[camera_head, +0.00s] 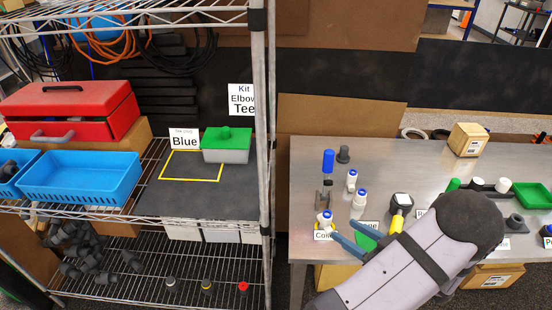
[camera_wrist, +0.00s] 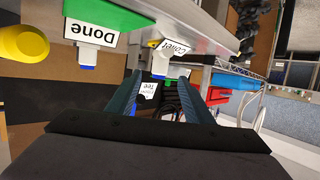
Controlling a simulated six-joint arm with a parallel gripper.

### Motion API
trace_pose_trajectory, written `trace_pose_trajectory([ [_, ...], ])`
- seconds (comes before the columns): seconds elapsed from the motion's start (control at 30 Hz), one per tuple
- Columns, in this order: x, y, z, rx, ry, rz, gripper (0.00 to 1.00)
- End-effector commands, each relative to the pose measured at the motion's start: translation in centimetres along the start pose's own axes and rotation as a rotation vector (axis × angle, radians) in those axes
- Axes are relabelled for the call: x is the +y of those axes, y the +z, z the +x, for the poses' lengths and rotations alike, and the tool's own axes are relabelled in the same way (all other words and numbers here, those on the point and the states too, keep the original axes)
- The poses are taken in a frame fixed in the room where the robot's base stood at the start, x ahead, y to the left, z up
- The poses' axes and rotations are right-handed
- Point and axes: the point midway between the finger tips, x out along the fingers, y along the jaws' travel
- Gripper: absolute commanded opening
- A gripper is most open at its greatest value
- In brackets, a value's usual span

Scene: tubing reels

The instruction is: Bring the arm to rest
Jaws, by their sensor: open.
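My gripper (camera_head: 341,229) is over the front edge of the metal bench (camera_head: 420,165) in the head view, its blue fingers pointing left. It is open, with nothing seen between the fingers. A white and blue fitting (camera_head: 325,218) stands behind the "Collet" label (camera_head: 324,236), close to the fingertips; whether they touch it is unclear. In the wrist view the two fingers of my gripper (camera_wrist: 160,78) are spread apart. The "Collet" label (camera_wrist: 176,49) and the "Done" label (camera_wrist: 93,25) show beyond them. My forearm hides part of the bench front.
White and blue fittings (camera_head: 352,181) and a blue-capped part (camera_head: 328,160) stand behind the gripper. A yellow-ended part (camera_head: 397,220) is to its right. The wire shelf's post (camera_head: 265,130) stands left, with blue bins (camera_head: 80,178). The bench's back middle is clear.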

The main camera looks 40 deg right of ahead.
Motion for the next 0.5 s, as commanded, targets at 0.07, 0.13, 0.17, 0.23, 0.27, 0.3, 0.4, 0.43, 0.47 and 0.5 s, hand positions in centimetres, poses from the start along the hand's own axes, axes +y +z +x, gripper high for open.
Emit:
trace_pose_trajectory([
  [0.07,-0.2,-0.5,0.4,0.001,-0.005,0.008,0.47],
  [0.13,-0.6,-1.3,1.1,0.002,-0.014,0.028,0.47],
  [0.17,-0.7,-1.8,1.6,0.003,-0.017,0.039,0.47],
  [0.23,-1.4,-3.1,2.9,0.002,-0.029,0.073,0.47],
  [0.27,-1.7,-3.8,3.6,0.0,-0.034,0.088,0.47],
  [0.3,-2.2,-4.6,4.6,-0.005,-0.039,0.111,0.47],
  [0.4,-3.5,-6.6,7.3,-0.046,-0.038,0.155,0.47],
  [0.43,-3.9,-7.0,8.2,-0.068,-0.031,0.162,0.47],
  [0.47,-4.3,-7.4,9.1,-0.096,-0.021,0.166,0.47],
  [0.5,-4.9,-7.7,10.2,-0.143,-0.003,0.164,0.47],
])
